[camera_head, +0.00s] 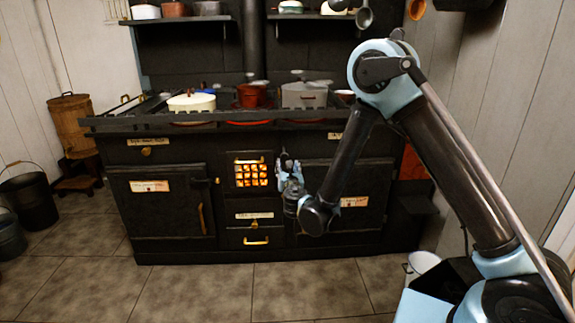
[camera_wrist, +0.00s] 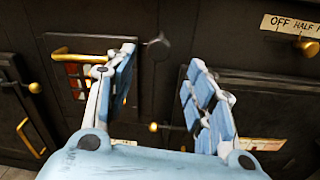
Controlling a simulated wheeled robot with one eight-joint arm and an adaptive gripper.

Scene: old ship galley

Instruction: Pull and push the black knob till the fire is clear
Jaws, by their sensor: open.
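A small dark knob or stem (camera_wrist: 157,40) on the stove front shows between and just beyond my fingertips in the wrist view. I cannot tell whether it is pulled out or pushed in. My gripper (camera_wrist: 161,58) is open, its blue-padded fingers spread on either side of the knob, with no clear contact. In the head view my gripper (camera_head: 287,168) is in front of the stove, just right of the fire window (camera_head: 250,174). An orange fire glows behind its grid. In the wrist view the fire window (camera_wrist: 74,80) is partly covered by my left finger.
The black stove (camera_head: 165,239) has a brass-handled drawer (camera_head: 255,241) below the window. A label reading OFF HALF (camera_wrist: 290,25) is at the upper right in the wrist view. Pots, including a white one (camera_head: 191,103), stand on top. Buckets (camera_head: 28,203) are at left; tiled floor is clear.

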